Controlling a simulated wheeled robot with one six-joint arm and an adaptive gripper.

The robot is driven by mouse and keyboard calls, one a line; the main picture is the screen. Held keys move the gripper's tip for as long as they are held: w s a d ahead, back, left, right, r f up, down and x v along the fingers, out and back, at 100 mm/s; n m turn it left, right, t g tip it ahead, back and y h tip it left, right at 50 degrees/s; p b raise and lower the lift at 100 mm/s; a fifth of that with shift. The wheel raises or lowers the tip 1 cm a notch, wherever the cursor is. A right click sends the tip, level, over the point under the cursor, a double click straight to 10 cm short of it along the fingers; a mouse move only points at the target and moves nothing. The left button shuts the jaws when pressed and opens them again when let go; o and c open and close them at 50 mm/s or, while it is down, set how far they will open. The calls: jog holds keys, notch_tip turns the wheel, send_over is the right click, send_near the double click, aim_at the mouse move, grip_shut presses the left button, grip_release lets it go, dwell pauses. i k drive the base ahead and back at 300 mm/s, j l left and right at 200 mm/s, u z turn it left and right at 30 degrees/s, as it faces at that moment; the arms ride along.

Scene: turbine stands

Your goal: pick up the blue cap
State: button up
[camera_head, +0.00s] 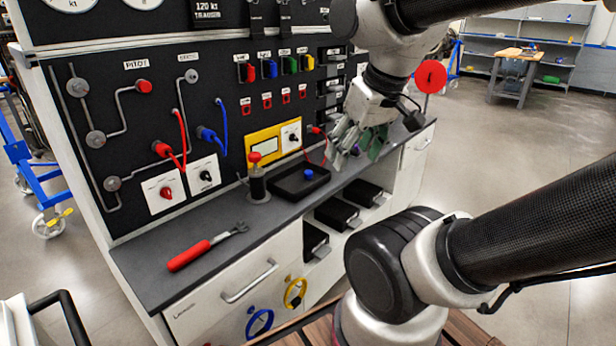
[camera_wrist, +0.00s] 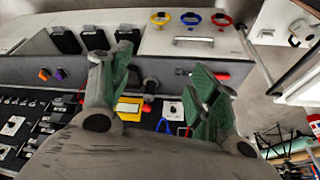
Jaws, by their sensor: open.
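The blue cap (camera_head: 308,173) is a small round blue piece in the shallow black tray (camera_head: 285,190) on the grey workbench top. My gripper (camera_head: 355,152) is open and empty, above the bench to the right of the tray and apart from the cap. In the wrist view my gripper's two green-padded fingers (camera_wrist: 165,66) stand wide apart over the bench. I cannot make out the cap in that view; the left finger may cover the tray.
A red-handled wrench (camera_head: 205,248) lies on the bench at left. A red-topped lever (camera_head: 257,180) stands left of the tray. The black panel (camera_head: 75,150) with plugs, cables and a yellow meter (camera_head: 264,147) rises behind. Open black bins (camera_head: 337,212) sit below the bench edge.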

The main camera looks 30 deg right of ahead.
aim_at(307, 175)
jog(key=i+l, duration=0.25)
jog(key=l, duration=0.15)
jog(key=i+l, duration=0.2)
jog(key=l, duration=0.2)
jog(key=i+l, duration=0.25)
jog(key=l, duration=0.2)
jog(key=i+l, duration=0.25)
jog(key=l, duration=0.15)
